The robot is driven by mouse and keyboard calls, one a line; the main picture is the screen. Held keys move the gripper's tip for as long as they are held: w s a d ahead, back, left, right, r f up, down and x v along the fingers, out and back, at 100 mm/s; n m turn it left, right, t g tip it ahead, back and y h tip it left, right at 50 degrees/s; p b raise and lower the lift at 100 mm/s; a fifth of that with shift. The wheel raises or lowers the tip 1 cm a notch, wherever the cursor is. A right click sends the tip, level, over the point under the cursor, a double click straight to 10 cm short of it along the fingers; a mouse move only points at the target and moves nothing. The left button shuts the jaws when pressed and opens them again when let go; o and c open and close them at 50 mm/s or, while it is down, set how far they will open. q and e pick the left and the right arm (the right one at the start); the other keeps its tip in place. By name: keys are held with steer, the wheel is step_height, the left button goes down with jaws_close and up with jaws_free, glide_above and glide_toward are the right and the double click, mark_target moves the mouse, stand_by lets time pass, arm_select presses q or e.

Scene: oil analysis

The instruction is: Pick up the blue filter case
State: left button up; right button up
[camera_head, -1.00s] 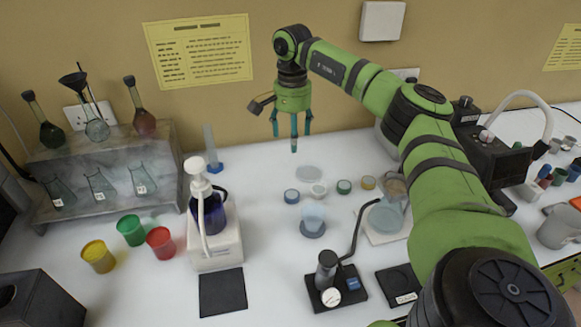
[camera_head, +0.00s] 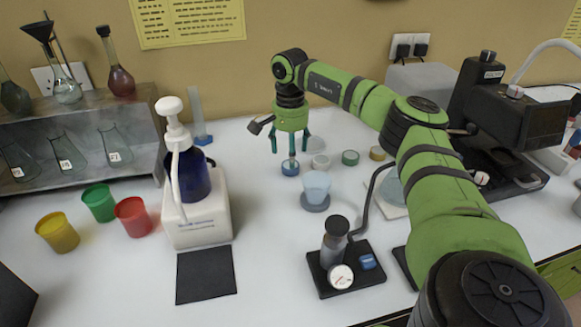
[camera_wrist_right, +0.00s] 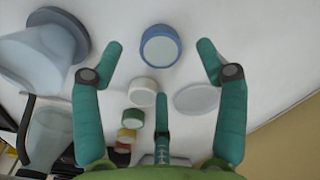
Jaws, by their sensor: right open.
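The blue filter case (camera_head: 290,168) is a small round case with a pale top, standing on the white bench in the head view. In the right wrist view the blue filter case (camera_wrist_right: 160,46) shows its whole top, just beyond and between the spread fingertips. My right gripper (camera_head: 291,150) points down right above the case in the head view. It is open and empty, and its fingers (camera_wrist_right: 160,58) appear apart from the case. My left gripper is not in view.
White (camera_head: 321,161), green (camera_head: 350,157) and yellow (camera_head: 377,153) cases stand in a row to the right. A cup on a dark base (camera_head: 316,187) stands close in front. A pump bottle (camera_head: 187,170) is to the left. A clear disc (camera_wrist_right: 196,99) lies beside the row.

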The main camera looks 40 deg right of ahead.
mark_target(286, 170)
steer(key=shift+d+f, duration=0.15)
steer(key=shift+f, duration=1.8)
steer(key=c, duration=1)
steer(key=shift+c, duration=0.2)
steer(key=shift+r, duration=0.15)
